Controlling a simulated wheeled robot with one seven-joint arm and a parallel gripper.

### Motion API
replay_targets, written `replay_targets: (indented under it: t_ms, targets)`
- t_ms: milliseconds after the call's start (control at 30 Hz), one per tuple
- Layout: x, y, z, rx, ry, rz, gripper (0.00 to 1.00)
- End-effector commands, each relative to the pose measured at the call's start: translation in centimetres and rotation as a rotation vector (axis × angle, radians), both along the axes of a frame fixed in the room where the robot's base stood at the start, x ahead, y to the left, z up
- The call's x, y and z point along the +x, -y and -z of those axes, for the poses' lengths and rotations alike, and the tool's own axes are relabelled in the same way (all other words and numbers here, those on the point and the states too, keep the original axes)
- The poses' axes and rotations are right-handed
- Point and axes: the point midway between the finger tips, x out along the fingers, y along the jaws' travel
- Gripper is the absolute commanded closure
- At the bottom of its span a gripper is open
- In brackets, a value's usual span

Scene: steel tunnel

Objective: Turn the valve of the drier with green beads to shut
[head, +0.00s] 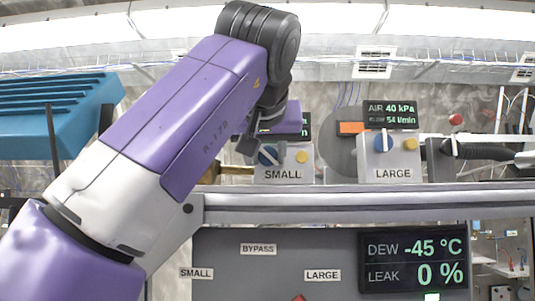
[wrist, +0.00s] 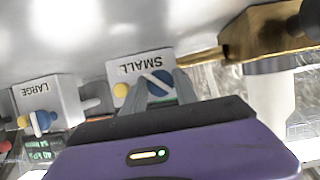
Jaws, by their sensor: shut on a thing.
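My gripper (wrist: 160,90) has its two grey fingers on either side of the blue knob (wrist: 157,82) on the front of the SMALL unit, and is shut on it.
A brass fitting (wrist: 235,40) sits beside the SMALL box (head: 283,175). The LARGE box (head: 393,173) stands to the right in the head view. A rail (head: 370,202) runs below both. The lower display (head: 413,262) reads DEW -45 °C, LEAK 0 %.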

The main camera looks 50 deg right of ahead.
Motion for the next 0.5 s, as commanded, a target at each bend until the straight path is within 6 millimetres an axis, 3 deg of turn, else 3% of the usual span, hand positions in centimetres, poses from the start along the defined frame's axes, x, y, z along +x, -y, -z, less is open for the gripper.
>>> replay_targets:
  t_ms: [500]
  targets:
    - [-0.16,0.09,-0.02,0.146,0.191,0.0,1.0]
